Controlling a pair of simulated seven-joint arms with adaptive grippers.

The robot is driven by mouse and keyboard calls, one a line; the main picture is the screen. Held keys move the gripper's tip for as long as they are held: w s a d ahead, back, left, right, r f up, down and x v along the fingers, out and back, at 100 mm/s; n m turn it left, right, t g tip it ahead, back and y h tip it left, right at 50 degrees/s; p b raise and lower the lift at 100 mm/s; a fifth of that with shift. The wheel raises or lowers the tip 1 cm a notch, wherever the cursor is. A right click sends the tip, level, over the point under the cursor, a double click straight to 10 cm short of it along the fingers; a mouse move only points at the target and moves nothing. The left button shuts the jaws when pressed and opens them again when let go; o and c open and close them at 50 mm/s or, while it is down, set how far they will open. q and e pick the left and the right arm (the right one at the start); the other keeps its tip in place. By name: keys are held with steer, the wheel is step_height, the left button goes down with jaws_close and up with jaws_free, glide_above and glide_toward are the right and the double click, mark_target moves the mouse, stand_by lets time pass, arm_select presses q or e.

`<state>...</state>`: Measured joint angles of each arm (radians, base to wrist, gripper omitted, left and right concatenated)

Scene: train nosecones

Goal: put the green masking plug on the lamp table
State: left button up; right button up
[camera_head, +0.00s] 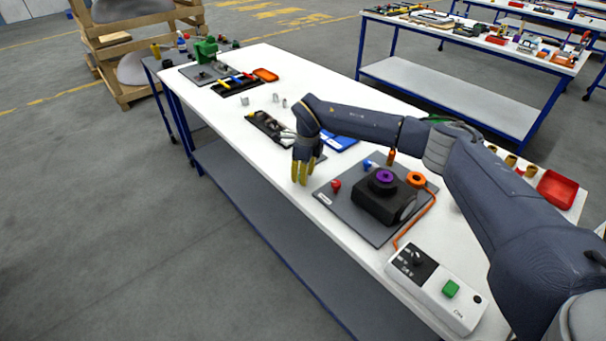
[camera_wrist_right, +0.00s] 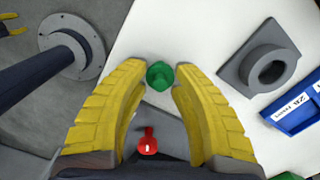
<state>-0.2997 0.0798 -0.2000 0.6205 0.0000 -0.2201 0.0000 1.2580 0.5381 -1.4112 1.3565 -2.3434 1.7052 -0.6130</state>
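The green masking plug (camera_wrist_right: 160,75) is on white tabletop near the table edge in the right wrist view. My right gripper (camera_wrist_right: 160,70) is over it, its yellow fingers apart with one on each side of the plug. Small gaps seem to show, so it looks unheld. In the head view my right gripper (camera_head: 299,183) points down at the near edge of the white table (camera_head: 258,158), and the plug is hidden there. Yellow fingers of my left gripper (camera_wrist_right: 13,28) show, cut off, in the wrist view's top left. I cannot tell which table is the lamp table.
A red plug (camera_head: 336,185) sits on a grey mat (camera_head: 330,201) with a black block (camera_head: 384,202) carrying a purple ring. A control box (camera_head: 436,287) has a green button. A blue tray (camera_head: 340,143) lies behind my gripper. Another table (camera_head: 440,84) stands at the back right.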

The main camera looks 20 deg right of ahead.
steer(key=shift+o, duration=1.3)
steer(key=shift+r, duration=0.1)
step_height(320, 180, up, 12)
steer(key=shift+s+d, duration=0.35)
steer(key=shift+d, duration=0.05)
